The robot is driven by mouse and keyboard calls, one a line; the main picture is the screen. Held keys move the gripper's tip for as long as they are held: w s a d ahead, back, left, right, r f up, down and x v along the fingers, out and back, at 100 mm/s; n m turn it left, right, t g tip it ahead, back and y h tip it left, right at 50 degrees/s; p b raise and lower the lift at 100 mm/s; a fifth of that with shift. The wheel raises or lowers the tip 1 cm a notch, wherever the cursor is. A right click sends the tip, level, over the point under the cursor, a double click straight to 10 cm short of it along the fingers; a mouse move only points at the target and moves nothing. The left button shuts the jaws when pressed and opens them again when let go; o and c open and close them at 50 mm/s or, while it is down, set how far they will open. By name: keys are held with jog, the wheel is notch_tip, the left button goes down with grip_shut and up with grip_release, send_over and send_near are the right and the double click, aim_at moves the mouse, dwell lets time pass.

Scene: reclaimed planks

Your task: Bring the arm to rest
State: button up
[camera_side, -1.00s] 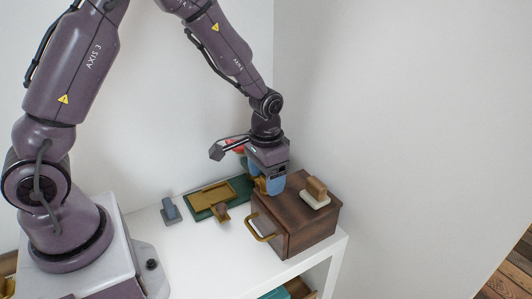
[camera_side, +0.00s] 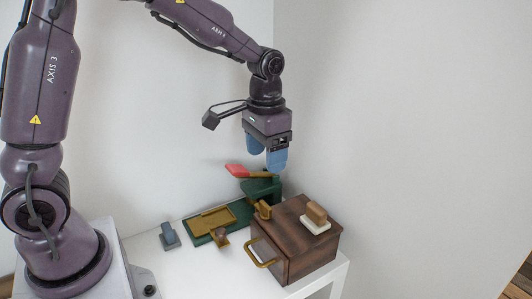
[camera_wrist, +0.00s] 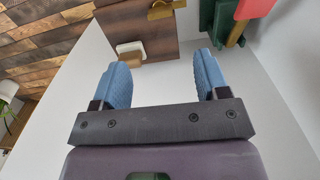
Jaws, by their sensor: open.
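My gripper (camera_side: 266,160) hangs pointing down in the side view, with its two blue fingers apart and nothing between them. It is above the back of the white bench, behind the wooden box, and appears clear of everything below. In the wrist view the gripper (camera_wrist: 162,60) also shows its fingers spread and empty, with the white surface beyond them. My arm reaches out bent from its base at the left.
A wooden box (camera_side: 312,254) with a brass handle carries a wood-and-cream block (camera_side: 316,218). Behind it stands a green device with a red-tipped lever (camera_side: 236,170), close below my fingers. A green board (camera_side: 240,209) with brass parts and a grey-blue piece (camera_side: 169,236) lie left.

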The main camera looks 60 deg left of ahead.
jog(key=s+r+t, duration=0.2)
jog(key=s+r, duration=0.3)
jog(key=s, duration=0.3)
jog(key=s+d+r+t, duration=0.1)
jog(key=s+r+t, duration=0.2)
jog(key=s, duration=0.6)
notch_tip(320, 180, up, 3)
jog(key=shift+s+d+f+t, duration=0.1)
jog(key=shift+s+d+t, duration=0.05)
jog(key=shift+s+t, duration=0.15)
jog(key=shift+c, duration=0.2)
